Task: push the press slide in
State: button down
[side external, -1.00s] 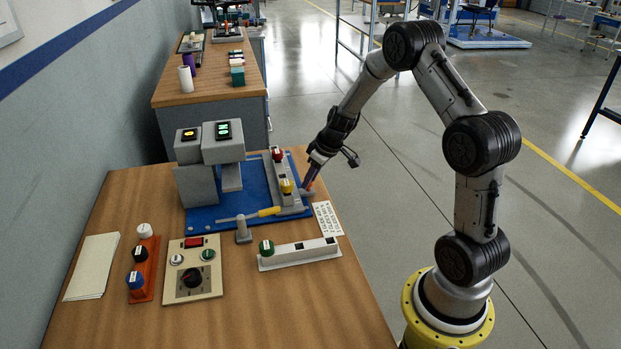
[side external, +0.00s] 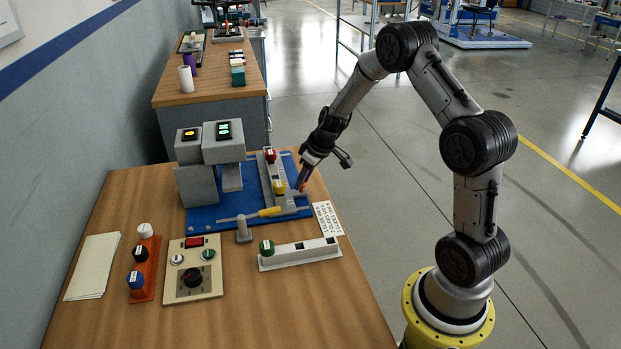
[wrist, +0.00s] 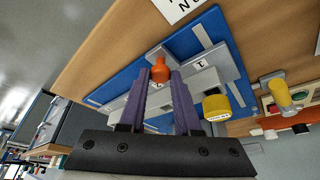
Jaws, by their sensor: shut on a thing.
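The press (side external: 196,170) is a grey block with two displays on a blue base plate (side external: 205,215). The press slide (side external: 284,196) is a long grey bar lying on the right part of the plate, carrying a red piece (side external: 271,156) and a yellow piece (side external: 279,187). A grey arm sticks out to its right. My gripper (side external: 300,188) is low at this arm. In the wrist view, its purple fingers (wrist: 161,78) are shut on an orange knob (wrist: 160,66) on the slide's arm; the yellow piece (wrist: 217,106) stands beside them.
A yellow-handled lever (side external: 268,212) lies along the plate's front. A lettered white card (side external: 328,218) is at the right edge. A grey rack with a green piece (side external: 266,247), a control box (side external: 193,283) and an orange rack (side external: 146,272) stand in front.

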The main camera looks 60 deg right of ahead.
jog(key=w+a, duration=0.8)
jog(key=shift+w+a, duration=0.35)
jog(key=shift+a, duration=0.05)
jog(key=c, duration=0.6)
grip_release()
jog(key=shift+d+r, duration=0.1)
jog(key=shift+r, duration=0.05)
jog(key=shift+s+r, duration=0.15)
jog(key=shift+r, duration=0.2)
jog(key=v, duration=1.2)
jog(key=shift+s+r, duration=0.25)
jog(key=shift+r, duration=0.1)
